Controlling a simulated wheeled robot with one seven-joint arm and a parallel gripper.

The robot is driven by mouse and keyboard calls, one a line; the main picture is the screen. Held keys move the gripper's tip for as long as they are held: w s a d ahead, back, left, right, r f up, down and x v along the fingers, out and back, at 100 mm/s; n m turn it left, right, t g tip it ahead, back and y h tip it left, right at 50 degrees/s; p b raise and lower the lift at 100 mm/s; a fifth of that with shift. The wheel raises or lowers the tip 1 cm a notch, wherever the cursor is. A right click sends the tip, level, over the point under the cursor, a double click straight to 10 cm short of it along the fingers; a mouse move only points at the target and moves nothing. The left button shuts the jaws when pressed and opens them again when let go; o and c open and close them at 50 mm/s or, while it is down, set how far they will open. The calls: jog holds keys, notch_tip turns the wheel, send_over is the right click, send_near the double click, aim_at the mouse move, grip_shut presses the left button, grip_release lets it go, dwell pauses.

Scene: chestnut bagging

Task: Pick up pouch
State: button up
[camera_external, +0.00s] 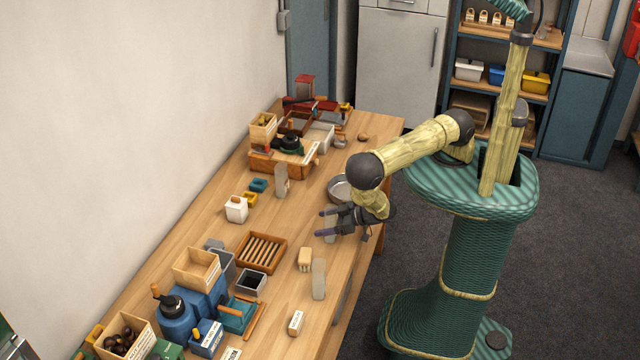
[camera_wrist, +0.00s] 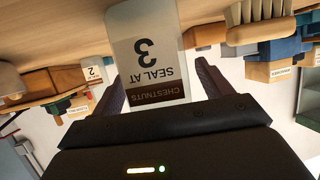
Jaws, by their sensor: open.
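A pale upright pouch (camera_wrist: 145,35) with a label reading "CHESTNUTS SEAL AT 3" stands right in front of my gripper in the wrist view, which shows it upside down. My gripper (camera_wrist: 160,70) is open, with one dark finger on each side of the pouch. I cannot tell whether either finger touches it. In the external view my gripper (camera_external: 320,223) is low over the right side of the table, and the pouch (camera_external: 330,237) is partly hidden by it. Two similar pale pouches stand apart, one farther back (camera_external: 281,180) and one nearer (camera_external: 318,280).
A metal bowl (camera_external: 337,193) sits just behind my gripper. A slotted wooden tray (camera_external: 262,252), a brush-like block (camera_external: 305,259) and a dark bin (camera_external: 250,282) stand in front of it. Blue equipment (camera_external: 178,318) crowds the near left.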

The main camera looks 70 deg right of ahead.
aim_at(326, 216)
dwell(0.4)
jog(key=c, duration=1.1)
jog(key=shift+o, duration=0.2)
jog(key=shift+r, duration=0.1)
notch_tip(326, 216, up, 8)
jog(key=shift+r, duration=0.25)
jog(key=shift+r+p, duration=0.5)
jog(key=shift+r, duration=0.2)
jog(key=shift+f, duration=0.1)
